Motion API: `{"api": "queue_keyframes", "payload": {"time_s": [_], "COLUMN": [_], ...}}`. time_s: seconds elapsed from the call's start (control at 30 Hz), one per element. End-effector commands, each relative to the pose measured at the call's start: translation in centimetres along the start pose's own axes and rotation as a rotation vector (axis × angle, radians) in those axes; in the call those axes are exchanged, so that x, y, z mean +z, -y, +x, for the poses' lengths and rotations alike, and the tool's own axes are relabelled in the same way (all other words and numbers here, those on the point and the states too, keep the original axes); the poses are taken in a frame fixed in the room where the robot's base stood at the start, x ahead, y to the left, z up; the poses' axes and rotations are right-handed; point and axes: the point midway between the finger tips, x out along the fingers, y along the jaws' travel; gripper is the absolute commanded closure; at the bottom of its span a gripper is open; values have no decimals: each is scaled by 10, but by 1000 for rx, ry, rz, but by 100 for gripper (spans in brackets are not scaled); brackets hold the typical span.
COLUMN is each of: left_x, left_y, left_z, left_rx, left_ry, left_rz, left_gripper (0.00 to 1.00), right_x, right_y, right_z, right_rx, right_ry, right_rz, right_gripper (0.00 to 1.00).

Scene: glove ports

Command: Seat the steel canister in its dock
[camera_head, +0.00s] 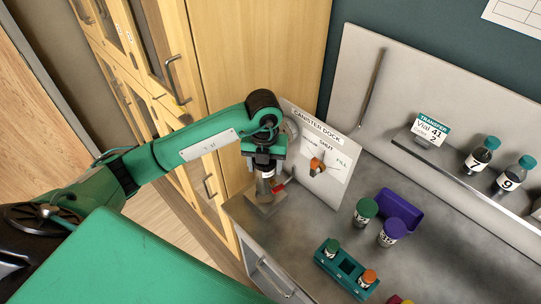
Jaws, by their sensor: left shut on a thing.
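My left gripper (265,170) points down at the near left end of the steel bench, in front of the canister dock panel (333,183). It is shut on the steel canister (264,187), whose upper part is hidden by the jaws. The canister is just above or in a small metal dock base (258,209); I cannot tell whether it is fully down. A small red part (279,188) sits beside the canister on the right. The panel carries an orange knob (317,166) with SHUT and FILL markings. My right gripper is not in view.
A green-capped jar (366,211), a purple-capped jar (391,233) and a purple bin (402,208) stand to the right. A teal rack (345,270) holds capped vials at the front. A shelf (466,176) carries a sign and vials. Wooden cabinets (255,70) stand behind my left arm.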

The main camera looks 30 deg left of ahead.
Motion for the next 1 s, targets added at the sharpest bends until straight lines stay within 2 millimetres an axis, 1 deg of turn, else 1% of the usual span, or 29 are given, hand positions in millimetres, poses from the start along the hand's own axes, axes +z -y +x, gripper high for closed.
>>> {"api": "queue_keyframes", "payload": {"time_s": [0.2,0.3,0.43,0.63,0.77,1.0], "left_x": [0,0,0,0,1,1], "left_y": [0,0,0,0,0,0], "left_z": [11,20,33,51,56,56], "left_rx": [-1,-1,0,-1,-1,-1], "left_ry": [1,1,1,0,2,2], "left_rz": [1,1,1,1,1,1], "left_gripper": [100,100,100,100,100,100], "right_x": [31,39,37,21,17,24], "right_y": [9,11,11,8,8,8], "right_z": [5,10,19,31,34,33], "right_rx": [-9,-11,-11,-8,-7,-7], "right_ry": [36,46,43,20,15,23], "right_rz": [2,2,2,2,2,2], "right_gripper": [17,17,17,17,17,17]}}
